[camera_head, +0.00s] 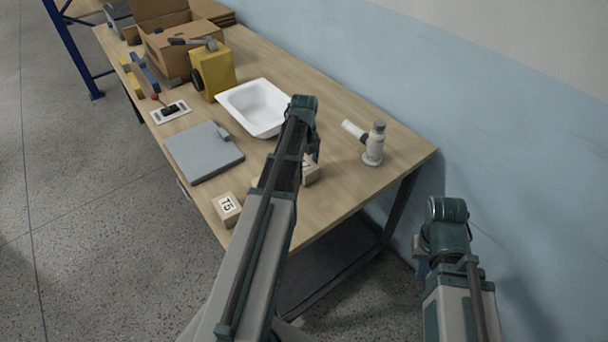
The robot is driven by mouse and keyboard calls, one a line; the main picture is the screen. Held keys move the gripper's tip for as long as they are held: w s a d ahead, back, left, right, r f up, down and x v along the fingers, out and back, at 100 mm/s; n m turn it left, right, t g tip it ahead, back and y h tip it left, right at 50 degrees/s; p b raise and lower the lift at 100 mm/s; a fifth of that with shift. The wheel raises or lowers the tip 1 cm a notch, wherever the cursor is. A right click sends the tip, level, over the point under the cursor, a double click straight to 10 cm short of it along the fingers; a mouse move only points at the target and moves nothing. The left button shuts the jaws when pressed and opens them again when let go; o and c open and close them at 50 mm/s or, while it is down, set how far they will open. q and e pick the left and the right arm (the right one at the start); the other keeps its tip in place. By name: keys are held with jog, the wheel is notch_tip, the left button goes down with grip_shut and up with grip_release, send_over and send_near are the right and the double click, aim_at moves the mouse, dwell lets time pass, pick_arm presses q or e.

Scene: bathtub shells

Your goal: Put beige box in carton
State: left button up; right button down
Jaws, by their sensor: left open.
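A small beige box (228,209) with a "15" label sits on the near left edge of the table. A second small beige box (311,171) with a dark mark is partly hidden behind my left arm. The open cardboard carton (170,50) stands at the far end of the table, flaps up. My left gripper (315,150) points down by the second box; it is open, mostly hidden by its own arm, and I cannot tell whether it touches the box. My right gripper (420,260) is off the table at the lower right, mostly hidden behind its wrist.
A white basin (256,106) and a grey flat case (203,152) lie mid-table. A yellow device (214,73) stands in front of the carton. A white bottle-like fixture (373,145) stands near the right corner. A blue wall (480,130) runs along the table's back.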

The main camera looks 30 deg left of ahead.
aim_at(305, 171)
pick_arm(q)
jog(key=shift+r, duration=0.1)
grip_shut()
jog(key=shift+r+p, duration=0.7)
jog(key=shift+p, duration=0.1)
notch_tip(305, 171, up, 3)
jog(key=p, duration=0.3)
jog(key=shift+s+d+f+b, duration=0.15)
jog(key=shift+s+d, duration=0.25)
jog(key=shift+s, duration=0.2)
jog(key=shift+s+d+f+b, duration=0.15)
jog(key=shift+s+d, duration=0.25)
jog(key=shift+s, duration=0.2)
jog(key=s+d, duration=0.2)
jog(key=s, duration=0.1)
jog(key=s+d, duration=0.3)
jog(key=s, duration=0.1)
jog(key=s+d+r+p, duration=0.1)
jog(key=s+d, duration=0.2)
jog(key=shift+s+r, duration=0.1)
jog(key=shift+s, duration=0.15)
